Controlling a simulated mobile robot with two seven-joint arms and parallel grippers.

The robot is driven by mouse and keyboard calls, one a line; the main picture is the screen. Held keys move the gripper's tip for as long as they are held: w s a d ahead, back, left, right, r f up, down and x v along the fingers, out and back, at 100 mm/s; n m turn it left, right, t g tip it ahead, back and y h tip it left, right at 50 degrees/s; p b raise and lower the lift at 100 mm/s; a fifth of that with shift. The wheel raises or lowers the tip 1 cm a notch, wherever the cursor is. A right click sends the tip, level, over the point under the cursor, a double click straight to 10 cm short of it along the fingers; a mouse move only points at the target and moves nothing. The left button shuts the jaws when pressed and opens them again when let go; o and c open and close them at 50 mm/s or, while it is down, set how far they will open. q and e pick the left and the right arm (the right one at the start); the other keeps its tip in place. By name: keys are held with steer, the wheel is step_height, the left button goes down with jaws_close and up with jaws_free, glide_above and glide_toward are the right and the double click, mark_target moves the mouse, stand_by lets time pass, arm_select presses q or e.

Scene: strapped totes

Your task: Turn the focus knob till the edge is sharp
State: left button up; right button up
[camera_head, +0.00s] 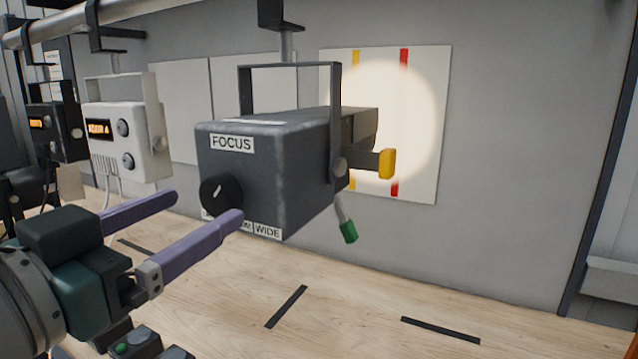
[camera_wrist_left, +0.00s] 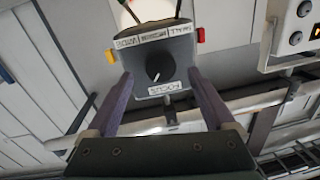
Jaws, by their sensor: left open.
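The focus knob (camera_head: 221,193) is a round black dial with a white pointer mark. It sits on the end face of a dark grey spotlight (camera_head: 290,160) labelled FOCUS, hung from a bar. The knob also shows in the left wrist view (camera_wrist_left: 160,66). My left gripper (camera_head: 208,207) is open, its two purple fingers reaching toward that face. In the wrist view the knob appears between the fingertips, with gaps on both sides. The lit circle (camera_head: 420,110) falls on a white panel with red and yellow stripes; its edge looks soft. My right gripper is out of view.
A white lamp unit (camera_head: 138,143) and a black one (camera_head: 55,132) hang to the left. A yellow-tipped lever (camera_head: 386,164) and a green-tipped handle (camera_head: 348,231) stick out from the spotlight. Black tape marks lie on the wooden floor.

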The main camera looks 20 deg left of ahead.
mark_target(214, 200)
arm_select(q)
steer(key=shift+w, duration=1.5)
